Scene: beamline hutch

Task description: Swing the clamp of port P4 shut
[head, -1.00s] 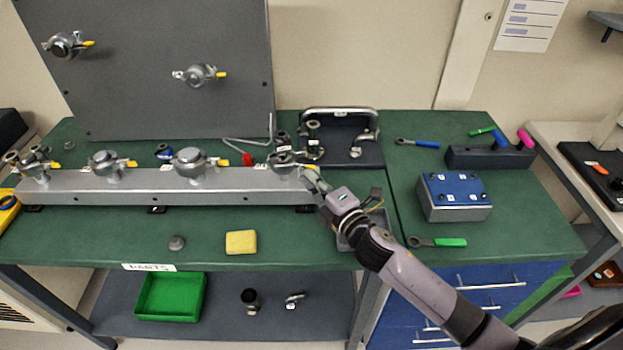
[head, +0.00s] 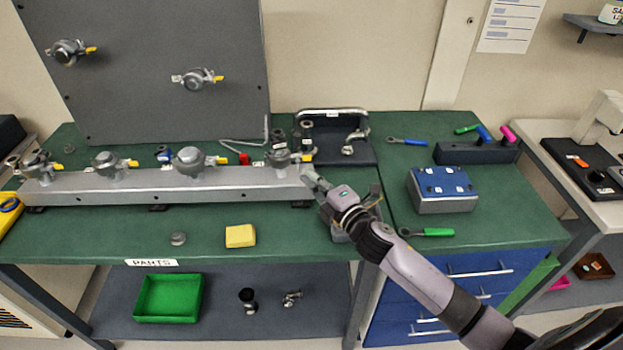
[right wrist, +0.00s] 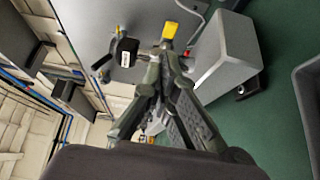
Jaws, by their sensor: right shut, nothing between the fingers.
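Several clamped ports sit along a silver rail (head: 150,186) on the bench. The rightmost port (head: 279,158), next to my right gripper, has a clamp with a yellow-tipped lever (head: 305,157) pointing right. Port numbers are too small to read. My right gripper (head: 308,176) is shut and empty at the rail's right end, just below and right of that lever. In the right wrist view the closed fingertips (right wrist: 165,52) lie close to a yellow lever tip (right wrist: 170,30); whether they touch is unclear. A black part with a white label (right wrist: 125,52) is beside them. My left gripper is out of view.
A grey panel (head: 150,60) with two more ports stands behind the rail. A black tray with a handle (head: 350,150) lies behind my gripper. A blue-topped box (head: 442,190) stands to the right. The bench front holds a yellow block (head: 240,236).

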